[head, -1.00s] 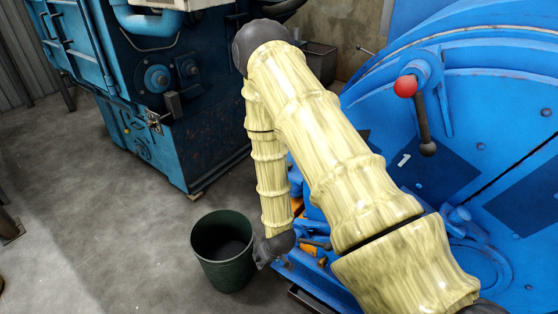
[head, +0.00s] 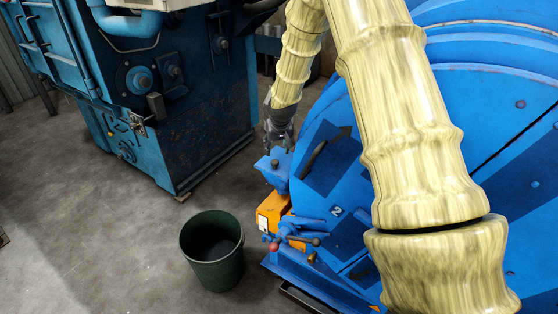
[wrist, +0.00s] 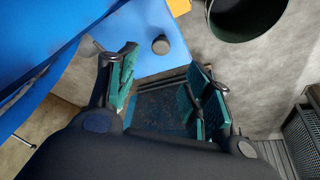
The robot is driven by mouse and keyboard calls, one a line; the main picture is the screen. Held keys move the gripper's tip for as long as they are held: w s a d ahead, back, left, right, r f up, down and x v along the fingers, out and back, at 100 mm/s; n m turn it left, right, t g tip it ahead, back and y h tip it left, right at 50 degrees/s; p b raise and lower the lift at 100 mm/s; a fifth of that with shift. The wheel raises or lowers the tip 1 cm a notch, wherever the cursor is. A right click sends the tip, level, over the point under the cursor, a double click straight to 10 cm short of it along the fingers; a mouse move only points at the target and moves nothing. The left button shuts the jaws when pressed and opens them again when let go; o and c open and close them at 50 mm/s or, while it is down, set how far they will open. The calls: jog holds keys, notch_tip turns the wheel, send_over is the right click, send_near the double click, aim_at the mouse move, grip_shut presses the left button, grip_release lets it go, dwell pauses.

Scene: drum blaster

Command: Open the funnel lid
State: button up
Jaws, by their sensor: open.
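A blue lid-like plate (head: 268,168) with a small dark knob (head: 275,163) sits at the left side of the big blue drum machine in the head view. I take it for the funnel lid, and it looks closed. In the wrist view the blue plate (wrist: 160,66) and its round dark knob (wrist: 161,46) lie beyond the fingertips. My gripper (head: 280,143) is just above and behind the plate in the head view. Its green-padded fingers (wrist: 166,88) are spread and empty. Whether a finger touches the plate cannot be told.
The blue drum (head: 325,165) stands close on the right, partly hidden by my arm. An orange part (head: 271,211) and a red-knobbed valve (head: 290,235) are below the plate. A dark green bin (head: 212,268) stands on the floor. A blue cabinet machine (head: 180,110) is at left.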

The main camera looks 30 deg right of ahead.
aim_at(275, 161)
jog(key=shift+p+x, duration=0.75)
jog(key=shift+x, duration=4.6)
